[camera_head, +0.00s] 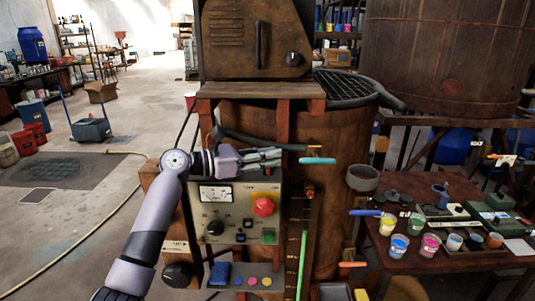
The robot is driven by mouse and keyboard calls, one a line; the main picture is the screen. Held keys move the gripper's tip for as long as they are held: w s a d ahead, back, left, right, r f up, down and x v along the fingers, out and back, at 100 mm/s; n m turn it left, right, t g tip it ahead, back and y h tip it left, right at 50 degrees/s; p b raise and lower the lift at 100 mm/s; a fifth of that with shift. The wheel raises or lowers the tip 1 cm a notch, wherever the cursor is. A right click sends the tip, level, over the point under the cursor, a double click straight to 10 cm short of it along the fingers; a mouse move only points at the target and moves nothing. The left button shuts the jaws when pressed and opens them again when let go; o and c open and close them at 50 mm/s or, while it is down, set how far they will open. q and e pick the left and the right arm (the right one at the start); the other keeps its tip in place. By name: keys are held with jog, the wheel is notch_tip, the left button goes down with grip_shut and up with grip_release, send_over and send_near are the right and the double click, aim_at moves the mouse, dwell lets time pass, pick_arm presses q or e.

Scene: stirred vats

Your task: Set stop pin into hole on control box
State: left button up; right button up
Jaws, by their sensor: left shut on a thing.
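The control box (239,228) is a beige panel below the centre of the view, with a meter, black knobs, a red button and a green button. My left gripper (278,156) lies across the top edge of the box in the picture, its fingers pointing right. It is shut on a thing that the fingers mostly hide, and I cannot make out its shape. I cannot tell its distance from the box. The hole and a stop pin are not clearly visible. My right gripper is not in view.
A rusty vat (342,140) stands behind the box. Right of the box is an upright gauge with a green column (302,262). A cyan bar (317,161) is just right of my fingertips. A table (400,262) with paint cups stands at right.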

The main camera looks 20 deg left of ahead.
pick_arm(q)
jog(key=shift+f, duration=0.4)
jog(key=o, duration=1)
jog(key=shift+f, duration=0.1)
jog(key=v, duration=1.1)
jog(key=shift+w, duration=0.1)
jog(key=shift+s+a+r, duration=0.2)
jog(key=shift+s+a, duration=0.15)
jog(key=shift+s, duration=0.1)
